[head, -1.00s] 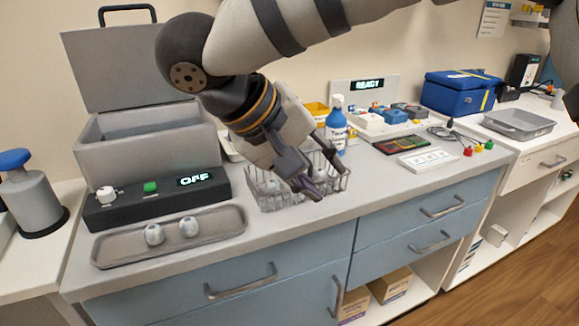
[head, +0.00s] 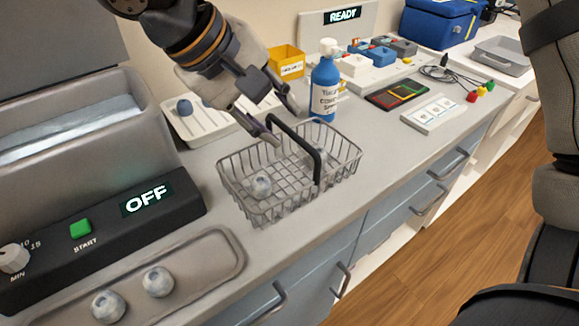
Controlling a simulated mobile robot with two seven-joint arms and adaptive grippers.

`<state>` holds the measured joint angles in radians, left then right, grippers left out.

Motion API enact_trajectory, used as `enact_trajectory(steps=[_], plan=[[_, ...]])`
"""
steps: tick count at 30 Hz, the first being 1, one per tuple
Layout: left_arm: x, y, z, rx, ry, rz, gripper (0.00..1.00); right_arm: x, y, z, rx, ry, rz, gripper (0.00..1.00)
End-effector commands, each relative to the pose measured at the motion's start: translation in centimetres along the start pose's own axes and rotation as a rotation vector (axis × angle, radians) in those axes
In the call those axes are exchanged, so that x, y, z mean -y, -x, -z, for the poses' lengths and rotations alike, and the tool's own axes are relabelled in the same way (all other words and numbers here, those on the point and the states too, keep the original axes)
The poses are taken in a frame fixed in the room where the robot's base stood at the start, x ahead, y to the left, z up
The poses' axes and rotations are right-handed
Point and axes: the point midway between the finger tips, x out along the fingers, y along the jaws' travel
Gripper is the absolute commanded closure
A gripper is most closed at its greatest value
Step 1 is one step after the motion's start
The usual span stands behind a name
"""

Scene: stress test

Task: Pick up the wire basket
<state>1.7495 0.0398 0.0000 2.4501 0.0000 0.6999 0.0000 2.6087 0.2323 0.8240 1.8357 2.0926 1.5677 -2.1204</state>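The grey wire basket (head: 344,158) stands upright on the counter in the middle of the head view. I cannot tell whether either finger touches the handle.
A white rack (head: 196,131) is behind left. A box showing OFF (head: 100,228) and a grey tray (head: 217,262) are at left. The counter's front edge is near.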

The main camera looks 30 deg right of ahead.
Motion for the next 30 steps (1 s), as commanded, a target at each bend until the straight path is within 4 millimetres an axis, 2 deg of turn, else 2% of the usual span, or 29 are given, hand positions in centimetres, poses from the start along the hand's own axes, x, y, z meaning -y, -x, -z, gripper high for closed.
enact_trajectory(steps=[4, 8, 14, 18, 19, 30], plan=[[0.0, 0.1, 0.1, -0.006, 0.000, 0.000, 0.82, 0.2, -2.9, -0.4, 0.002, -0.001, -0.002, 0.68], [0.0, 0.2, 0.2, -0.008, 0.000, 0.000, 0.82, 0.2, -4.3, -0.3, -0.001, -0.002, 0.000, 0.68], [0.0, 0.2, 0.2, -0.008, 0.000, 0.000, 0.82, 0.2, -4.4, -0.3, -0.001, -0.002, 0.000, 0.68], [0.0, 0.2, 0.2, -0.008, 0.000, 0.000, 0.82, 0.2, -4.4, -0.2, -0.001, -0.002, 0.000, 0.97], [0.0, 0.2, 0.2, -0.008, 0.000, 0.000, 0.82, 0.2, -4.4, -0.2, -0.001, -0.002, 0.000, 1.00], [0.0, 0.2, 0.2, -0.008, 0.000, 0.000, 0.82, 0.2, -4.3, -0.2, -0.002, -0.002, -0.001, 1.00]])
